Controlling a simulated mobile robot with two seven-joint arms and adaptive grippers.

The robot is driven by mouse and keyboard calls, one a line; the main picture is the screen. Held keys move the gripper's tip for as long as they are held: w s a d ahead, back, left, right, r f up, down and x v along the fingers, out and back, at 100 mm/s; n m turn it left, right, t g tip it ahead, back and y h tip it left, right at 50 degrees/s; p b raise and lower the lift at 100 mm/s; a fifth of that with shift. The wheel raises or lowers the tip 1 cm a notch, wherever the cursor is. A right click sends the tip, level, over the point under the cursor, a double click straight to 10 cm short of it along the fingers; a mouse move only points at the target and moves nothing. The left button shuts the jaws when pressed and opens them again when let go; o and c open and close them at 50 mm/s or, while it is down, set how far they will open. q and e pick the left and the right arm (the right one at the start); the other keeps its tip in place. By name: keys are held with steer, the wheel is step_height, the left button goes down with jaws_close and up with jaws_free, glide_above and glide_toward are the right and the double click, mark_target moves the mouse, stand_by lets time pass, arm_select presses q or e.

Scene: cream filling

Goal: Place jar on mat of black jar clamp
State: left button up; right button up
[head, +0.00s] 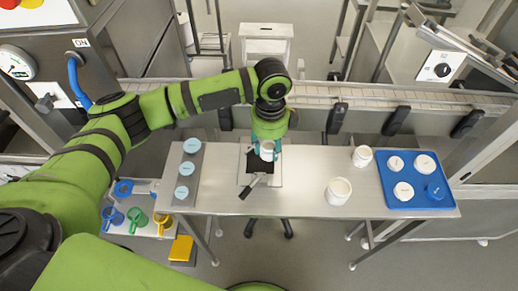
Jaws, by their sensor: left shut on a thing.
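My left gripper (268,133) reaches down from above at the middle of the table and is shut on a small white jar (267,154). The fingers hide part of the jar. The black jar clamp (251,186) has a dark handle pointing to the front and sits on a pale base plate. Its black mat (251,165) shows just left of the held jar. The jar overlaps the right side of the mat in the picture. I cannot tell whether it touches the mat or hangs above it. My right gripper is not in view.
Two white jars, a smaller one (362,157) and a larger one (338,191), stand to the right. A blue tray (421,205) holds several round items. A grey strip (183,201) with 3 round lids lies left. A conveyor (360,97) runs behind the table (300,205).

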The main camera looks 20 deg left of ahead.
mark_target(260, 162)
arm_select(q)
steer(key=shift+w+a+f+p, duration=0.2)
steer(key=shift+a+f, duration=0.25)
steer(key=shift+a, duration=0.2)
steer(key=shift+w+a+f+p, duration=0.1)
steer(key=shift+w+a+f, duration=0.1)
steer(key=shift+a+f, duration=0.3)
step_height(260, 162, down, 3)
steer(key=shift+p, duration=0.6)
steer(key=shift+f, duration=0.4)
steer(key=shift+f, duration=0.1)
steer(key=o, duration=1.1)
steer(key=shift+o, duration=0.2)
steer(key=shift+a, duration=0.1)
